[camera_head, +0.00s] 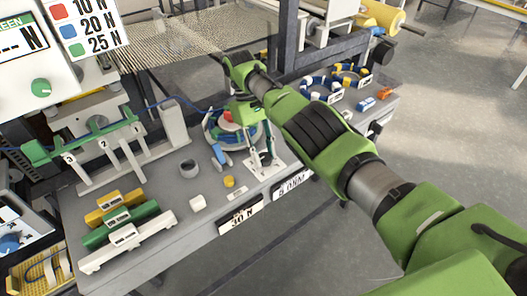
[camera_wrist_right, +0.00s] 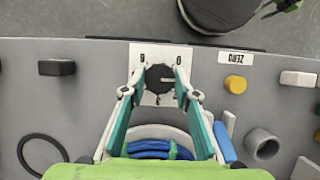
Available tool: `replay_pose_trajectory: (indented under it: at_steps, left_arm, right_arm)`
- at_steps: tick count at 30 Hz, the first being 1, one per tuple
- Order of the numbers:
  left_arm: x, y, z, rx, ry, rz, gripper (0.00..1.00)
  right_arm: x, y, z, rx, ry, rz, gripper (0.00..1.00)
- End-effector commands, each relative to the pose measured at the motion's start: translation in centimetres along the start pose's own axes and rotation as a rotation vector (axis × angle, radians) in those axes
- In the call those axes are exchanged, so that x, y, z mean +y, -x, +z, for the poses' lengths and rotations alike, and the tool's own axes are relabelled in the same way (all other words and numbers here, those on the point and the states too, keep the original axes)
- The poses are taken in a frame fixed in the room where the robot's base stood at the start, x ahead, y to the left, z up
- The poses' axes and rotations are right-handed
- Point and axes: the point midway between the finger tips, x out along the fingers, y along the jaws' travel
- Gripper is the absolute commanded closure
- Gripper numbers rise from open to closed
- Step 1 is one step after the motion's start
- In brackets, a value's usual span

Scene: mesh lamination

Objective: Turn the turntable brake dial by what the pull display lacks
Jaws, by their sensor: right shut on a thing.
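The black brake dial (camera_wrist_right: 160,78) sits on a white marked plate (camera_wrist_right: 147,56) in the right wrist view. My right gripper (camera_wrist_right: 159,86) is shut on the dial, one fingertip on each side. In the head view my right gripper (camera_head: 262,163) points down at the same plate (camera_head: 266,173), and the dial is mostly hidden. The turntable (camera_head: 208,128), with blue coils, is partly behind my gripper. The pull display (camera_head: 20,40) at upper left shows dashes before "N", with a cut-off label ending "EEN". My left gripper is not in view.
A chart (camera_head: 90,25) lists red 10 N, blue 20 N, green 25 N. The bench edge carries a "30 N" sign (camera_head: 241,215) and a second sign (camera_head: 292,185). A yellow knob (camera_head: 229,181), white block (camera_head: 197,202) and grey cup (camera_head: 189,168) stand left of the plate.

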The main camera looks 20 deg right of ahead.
Motion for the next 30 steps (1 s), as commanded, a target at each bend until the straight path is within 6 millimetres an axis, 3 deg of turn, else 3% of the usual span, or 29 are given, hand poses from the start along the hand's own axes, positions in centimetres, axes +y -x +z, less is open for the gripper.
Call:
replay_pose_trajectory:
  at_steps: [12, 13, 14, 25, 30]
  left_arm:
    - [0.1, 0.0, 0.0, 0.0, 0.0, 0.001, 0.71]
    - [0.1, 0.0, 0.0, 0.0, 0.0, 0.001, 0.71]
    - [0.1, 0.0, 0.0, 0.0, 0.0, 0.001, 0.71]
    - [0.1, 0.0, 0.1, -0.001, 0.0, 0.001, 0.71]
    - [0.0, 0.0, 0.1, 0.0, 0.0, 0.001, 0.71]
  right_arm:
    - [0.0, 0.1, -0.1, 0.004, 0.005, 0.003, 0.93]
    - [0.0, 0.1, -0.1, 0.004, 0.005, 0.002, 0.64]
    - [0.0, 0.1, -0.1, 0.004, 0.004, 0.002, 0.56]
    - [0.0, 0.1, 0.0, 0.002, 0.003, 0.002, 0.55]
    - [0.1, 1.4, 0.4, 0.005, 0.002, 0.004, 0.55]
